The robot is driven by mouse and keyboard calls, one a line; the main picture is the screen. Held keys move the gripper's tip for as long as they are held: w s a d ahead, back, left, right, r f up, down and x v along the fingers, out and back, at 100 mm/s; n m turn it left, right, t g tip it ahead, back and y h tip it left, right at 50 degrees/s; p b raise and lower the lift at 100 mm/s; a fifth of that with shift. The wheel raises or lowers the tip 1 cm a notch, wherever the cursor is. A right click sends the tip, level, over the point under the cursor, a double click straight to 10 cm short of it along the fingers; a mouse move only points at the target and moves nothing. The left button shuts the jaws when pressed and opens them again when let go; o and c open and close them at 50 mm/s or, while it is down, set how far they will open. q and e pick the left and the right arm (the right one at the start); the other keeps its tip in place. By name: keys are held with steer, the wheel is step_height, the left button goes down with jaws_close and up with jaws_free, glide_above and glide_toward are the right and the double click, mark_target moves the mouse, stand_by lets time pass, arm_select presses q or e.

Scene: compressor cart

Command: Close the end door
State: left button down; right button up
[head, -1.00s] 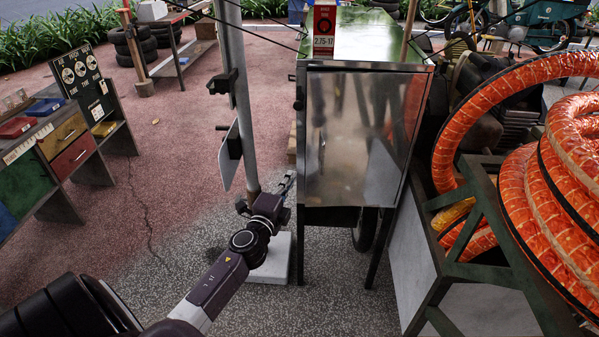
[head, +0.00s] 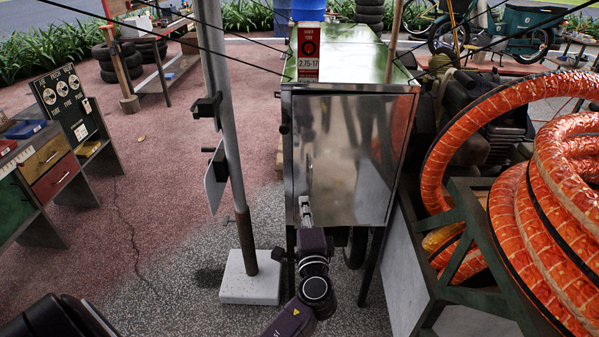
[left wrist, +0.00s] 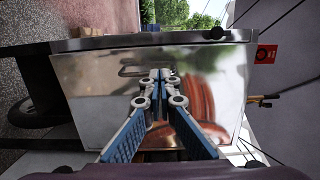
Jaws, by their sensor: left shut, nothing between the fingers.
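The end door (head: 352,150) is a shiny bare-metal panel on the end of the cabinet, below its lid, in the head view. It fills most of the left wrist view (left wrist: 95,95). I cannot tell whether it sits fully flush. A thin bar handle (left wrist: 130,70) shows on it in the left wrist view, close to the fingertips. My left gripper (head: 305,208) is in front of the door's lower left part. In the left wrist view its fingers (left wrist: 160,76) are together and empty, pointing at the door. Contact with the panel cannot be told. My right gripper is not in view.
A grey pole (head: 226,140) on a white base block (head: 250,280) stands just left of the cabinet. A dark metal frame with thick orange hose (head: 545,190) stands close on the right. Paved ground (head: 140,215) is open at the left.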

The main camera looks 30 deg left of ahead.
mark_target(299, 168)
arm_select(q)
steer(key=b+x, duration=0.1)
steer(key=x, duration=1.2)
steer(key=shift+w+a+f, duration=0.1)
steer(key=shift+a, duration=0.05)
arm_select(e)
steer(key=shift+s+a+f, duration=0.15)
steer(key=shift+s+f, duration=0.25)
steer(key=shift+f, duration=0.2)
